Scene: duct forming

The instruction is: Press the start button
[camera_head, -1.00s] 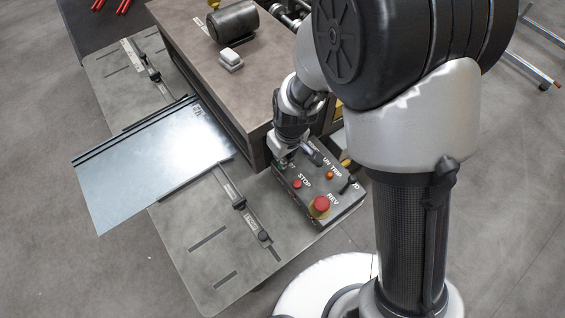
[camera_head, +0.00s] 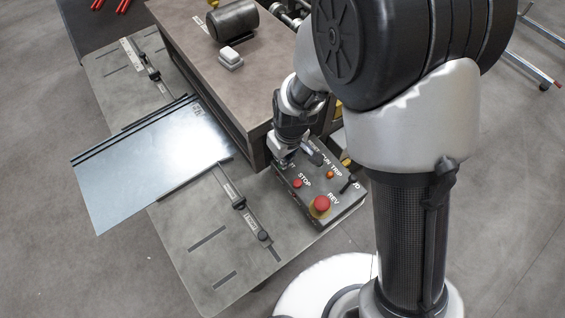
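The grey control box (camera_head: 335,211) stands at the corner of the machine. It carries a red STOP button (camera_head: 297,183), a large red button (camera_head: 320,204) near the REV label, an orange light (camera_head: 329,174) and a black lever (camera_head: 349,183). My gripper (camera_head: 282,161) points down at the box's far left corner, over a label of which only the last letters show. The start button is not visible; my gripper covers that corner. I cannot tell whether the fingers touch the panel or whether they are open or shut.
A shiny metal sheet (camera_head: 150,165) lies on the grey machine table (camera_head: 215,285), left of the box. A brown-topped cabinet (camera_head: 190,50) behind holds a dark cylinder (camera_head: 232,20) and a small white block (camera_head: 230,58). A metal frame (camera_head: 530,65) stands at the upper right.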

